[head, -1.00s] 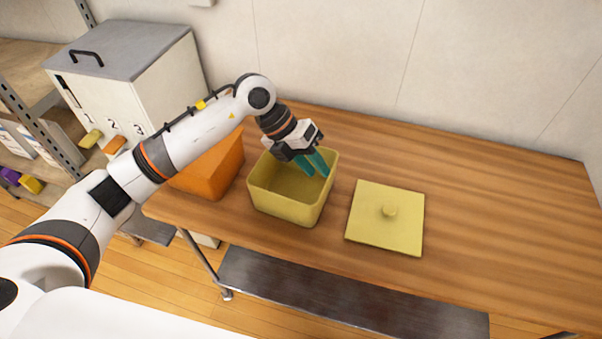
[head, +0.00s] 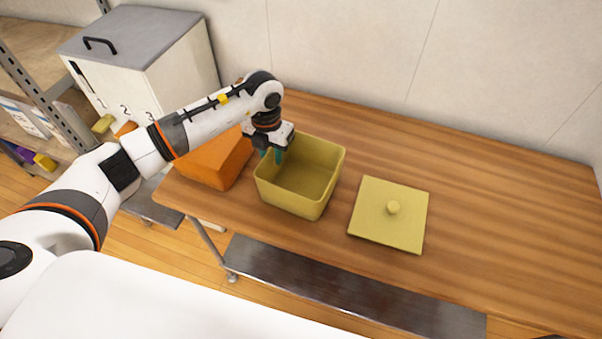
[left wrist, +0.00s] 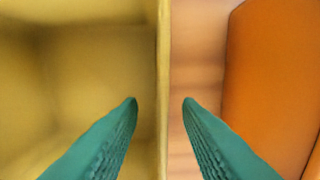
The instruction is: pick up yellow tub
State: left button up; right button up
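The yellow tub (head: 318,152) stands open and empty on the wooden table, its square lid off. My left gripper (head: 270,156) is open at the tub's left wall, teal fingers pointing down. In the left wrist view the tub's wall (left wrist: 163,60) runs between the two fingertips (left wrist: 160,101). One finger is on the tub's inner side and the other is outside, with gaps on both sides of the wall. The yellow lid (head: 388,230) with a round knob lies flat to the right of the tub.
An orange box (head: 212,165) stands close to the tub's left and shows beside the outer finger in the left wrist view (left wrist: 275,80). A white cabinet (head: 165,75) stands behind at left. The table's right side (head: 500,210) is clear.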

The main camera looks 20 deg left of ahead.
aim_at(272, 168)
pick_arm(q)
jog(key=shift+f+p, duration=0.35)
jog(key=shift+f, duration=1.4)
jog(key=shift+s, duration=0.1)
grip_shut()
